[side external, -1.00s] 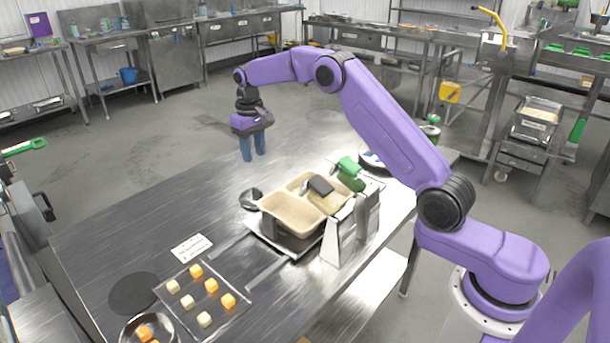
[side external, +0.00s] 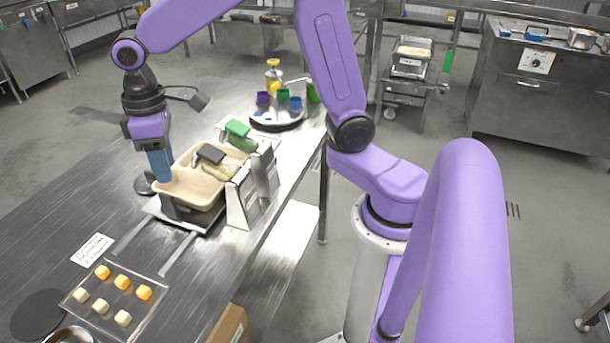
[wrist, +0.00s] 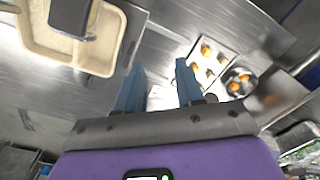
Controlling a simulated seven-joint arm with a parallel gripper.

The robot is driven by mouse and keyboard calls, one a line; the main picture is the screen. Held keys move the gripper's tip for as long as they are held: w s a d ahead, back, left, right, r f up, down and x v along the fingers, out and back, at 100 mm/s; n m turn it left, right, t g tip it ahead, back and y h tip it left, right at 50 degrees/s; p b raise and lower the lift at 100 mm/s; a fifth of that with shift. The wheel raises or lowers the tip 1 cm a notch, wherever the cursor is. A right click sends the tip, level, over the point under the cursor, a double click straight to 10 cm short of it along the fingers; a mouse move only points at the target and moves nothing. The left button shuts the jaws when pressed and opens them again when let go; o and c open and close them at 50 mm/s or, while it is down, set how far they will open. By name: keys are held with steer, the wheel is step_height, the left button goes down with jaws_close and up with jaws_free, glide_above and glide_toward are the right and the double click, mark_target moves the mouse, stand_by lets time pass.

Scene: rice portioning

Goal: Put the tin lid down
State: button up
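My gripper (side external: 161,168) points down beside or over the left end of the tan compartment tray (side external: 197,190); I cannot tell whether it touches. In the wrist view its two blue fingers (wrist: 160,72) stand apart with nothing visible between them. The tan tray (wrist: 107,62) is left of the fingers there. A small dark grey round thing (side external: 144,184) lies on the table at the tray's left, partly behind the fingers; I cannot tell whether it is the tin lid. No other clear tin lid shows.
A dark block (side external: 211,154) and a green-handled tool (side external: 238,129) are at the tray. A metal stand (side external: 240,200) is right of it. A clear tray with several cubes (side external: 121,302) and a white card (side external: 92,250) lie nearer. A round tray with coloured cups (side external: 276,122) stands behind.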

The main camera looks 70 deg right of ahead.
steer(key=s+d+n, duration=0.2)
steer(key=s+n, duration=0.1)
steer(key=s, duration=1.1)
steer(key=shift+s+d+f, duration=0.2)
steer(key=shift+d, duration=0.05)
steer(key=o, duration=0.3)
steer(key=s+d, duration=0.1)
steer(key=s, duration=0.2)
steer(key=s+d+f+n, duration=0.1)
steer(key=s+d, duration=0.1)
steer(key=s, duration=0.1)
steer(key=s+d+f+n, duration=0.1)
steer(key=s+d, duration=0.1)
steer(key=s, duration=0.1)
steer(key=shift+s, duration=0.25)
steer(key=o, duration=0.4)
steer(key=shift+s+d+f+n, duration=0.1)
steer(key=shift+s+f+n, duration=0.05)
steer(key=shift+n, duration=0.15)
